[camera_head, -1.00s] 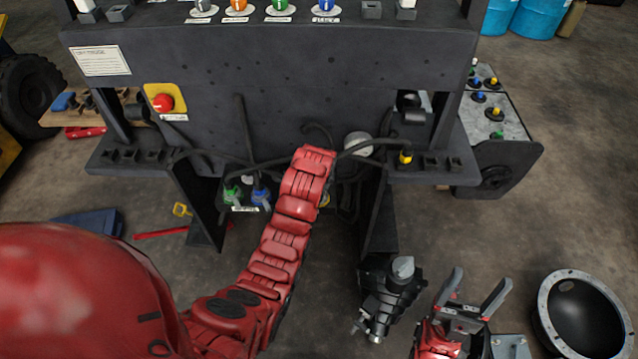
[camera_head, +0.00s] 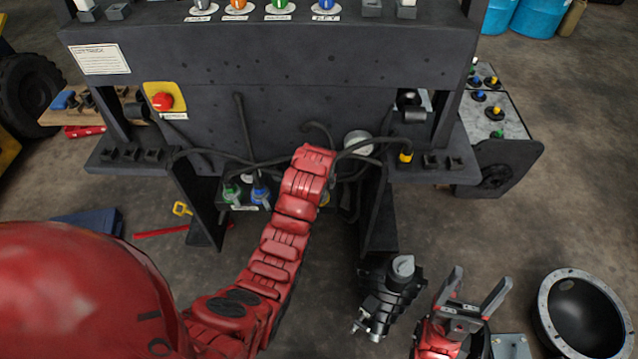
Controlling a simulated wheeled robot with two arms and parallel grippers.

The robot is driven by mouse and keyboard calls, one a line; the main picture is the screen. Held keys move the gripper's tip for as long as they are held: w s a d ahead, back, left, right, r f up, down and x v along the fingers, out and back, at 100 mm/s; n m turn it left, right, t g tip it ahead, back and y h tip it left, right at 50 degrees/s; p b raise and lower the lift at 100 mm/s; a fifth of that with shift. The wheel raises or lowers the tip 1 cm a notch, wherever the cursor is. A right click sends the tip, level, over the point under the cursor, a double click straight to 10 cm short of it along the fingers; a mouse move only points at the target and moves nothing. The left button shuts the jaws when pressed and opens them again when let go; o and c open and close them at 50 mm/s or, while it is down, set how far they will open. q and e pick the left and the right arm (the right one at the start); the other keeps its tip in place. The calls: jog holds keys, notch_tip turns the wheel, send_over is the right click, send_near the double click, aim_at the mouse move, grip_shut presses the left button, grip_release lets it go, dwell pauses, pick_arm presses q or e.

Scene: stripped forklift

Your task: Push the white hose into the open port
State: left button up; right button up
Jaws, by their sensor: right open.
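I cannot make out a white hose for certain. Dark hoses run under the dark panel (camera_head: 270,100). Hose ends with a green collar (camera_head: 232,191) and a blue collar (camera_head: 260,193) sit low at the centre left, and one with a yellow collar (camera_head: 405,156) sits on the right ledge. I cannot tell which port is open; my red arm covers part of the area below the panel. My right gripper (camera_head: 479,284) is open and empty at the lower right, well away from the hoses. My left gripper does not show.
A round black bowl-like part (camera_head: 585,315) with a grey rim lies at the lower right. A red button on a yellow plate (camera_head: 164,99) is on the panel's left. A box with coloured knobs (camera_head: 497,125) stands at the right. Bare floor shows between.

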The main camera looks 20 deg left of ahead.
pick_arm(q)
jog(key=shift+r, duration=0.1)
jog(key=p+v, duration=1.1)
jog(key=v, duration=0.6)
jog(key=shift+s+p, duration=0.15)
jog(key=shift+p, duration=0.15)
